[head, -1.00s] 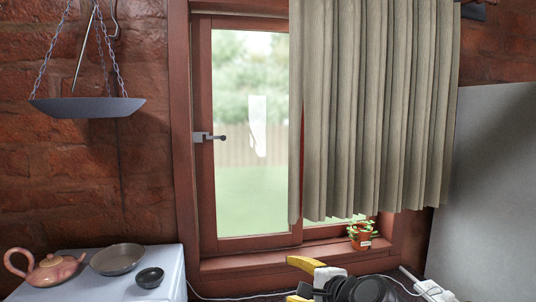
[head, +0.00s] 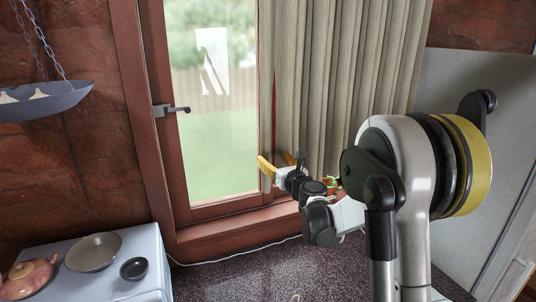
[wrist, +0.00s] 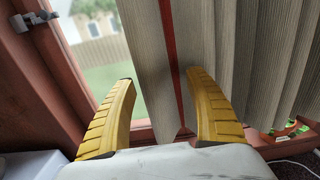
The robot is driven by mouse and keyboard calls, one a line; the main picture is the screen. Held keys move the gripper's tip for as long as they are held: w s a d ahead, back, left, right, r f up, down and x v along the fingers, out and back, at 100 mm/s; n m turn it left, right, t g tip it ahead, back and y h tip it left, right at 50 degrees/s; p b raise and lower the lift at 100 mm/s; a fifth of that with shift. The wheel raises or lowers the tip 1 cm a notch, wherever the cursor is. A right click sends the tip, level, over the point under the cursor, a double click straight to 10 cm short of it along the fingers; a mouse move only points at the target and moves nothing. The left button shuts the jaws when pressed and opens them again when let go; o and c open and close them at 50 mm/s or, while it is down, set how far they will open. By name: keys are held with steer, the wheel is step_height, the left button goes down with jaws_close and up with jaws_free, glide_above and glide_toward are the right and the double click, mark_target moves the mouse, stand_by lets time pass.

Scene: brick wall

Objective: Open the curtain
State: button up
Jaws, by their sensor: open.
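A grey-beige pleated curtain (head: 345,80) hangs over the right part of the window (head: 215,110); the left pane is uncovered. My gripper (head: 281,163) is raised in front of the window at the curtain's left edge. In the wrist view my gripper (wrist: 165,108) is open, its yellow fingers spread apart. The left edge strip of the curtain (wrist: 155,65) hangs between the fingers in the picture, and more folds lie to the right, behind the right finger. I cannot tell whether the fingers touch the cloth.
A potted plant (head: 334,184) on the sill is mostly hidden by my arm. A white table (head: 110,258) with a teapot (head: 28,277), pan (head: 93,252) and small bowl (head: 134,268) stands at left. A hanging scale pan (head: 45,100) is at upper left. A grey panel (head: 475,120) stands at right.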

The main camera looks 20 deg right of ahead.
mark_target(269, 155)
steer(key=shift+w, duration=1.8)
steer(key=shift+c, duration=0.2)
